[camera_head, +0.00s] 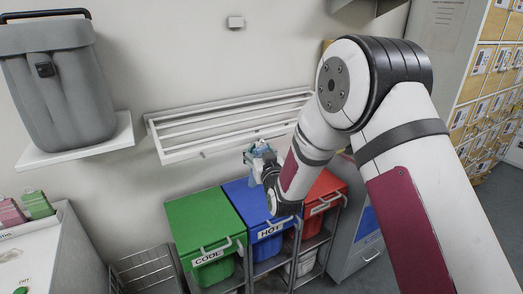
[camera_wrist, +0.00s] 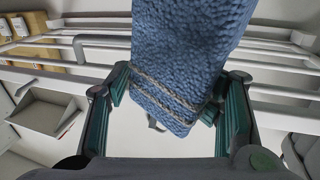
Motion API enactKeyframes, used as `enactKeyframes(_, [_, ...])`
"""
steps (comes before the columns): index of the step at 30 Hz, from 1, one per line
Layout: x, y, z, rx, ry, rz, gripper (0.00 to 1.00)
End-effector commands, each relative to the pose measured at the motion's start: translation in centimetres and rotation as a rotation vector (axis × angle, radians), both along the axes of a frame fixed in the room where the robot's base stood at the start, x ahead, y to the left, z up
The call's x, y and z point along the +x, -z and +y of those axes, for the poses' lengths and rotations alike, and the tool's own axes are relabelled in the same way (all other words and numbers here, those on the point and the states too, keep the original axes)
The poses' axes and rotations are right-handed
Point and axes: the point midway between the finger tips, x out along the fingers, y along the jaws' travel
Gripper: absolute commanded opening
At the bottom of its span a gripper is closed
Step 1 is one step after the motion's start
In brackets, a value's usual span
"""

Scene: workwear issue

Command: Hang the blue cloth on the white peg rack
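The blue cloth (camera_wrist: 185,60) is a knobbly blue fabric with two pale stripes near its lower end in the wrist view. My gripper (camera_wrist: 168,97) has its green-lined fingers against both sides of the cloth, so it appears shut on it. In the head view the cloth (camera_head: 262,150) shows only as a small blue patch at my gripper (camera_head: 259,157), in front of the rack's lower right part. The white peg rack (camera_head: 185,155) is a wall-mounted frame of parallel rails. Its rails also show in the wrist view (camera_wrist: 285,94), passing behind the cloth. Contact between cloth and rack cannot be told.
Green (camera_head: 203,218), blue (camera_head: 250,198) and red (camera_head: 326,186) bins stand below the rack. A grey container (camera_head: 65,95) sits on a white shelf (camera_head: 75,152) at left. A cabinet with labelled drawers (camera_head: 480,80) is at right. The rack's left part is clear.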

Motion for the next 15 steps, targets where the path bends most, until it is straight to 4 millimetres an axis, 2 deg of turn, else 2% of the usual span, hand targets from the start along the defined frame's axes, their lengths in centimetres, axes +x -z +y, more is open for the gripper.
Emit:
enactKeyframes(11, [0.0, -0.1, -0.2, 0.000, 0.004, -0.002, 0.65])
enactKeyframes(15, [-0.9, -0.1, -0.6, 0.000, 0.004, -0.002, 0.65])
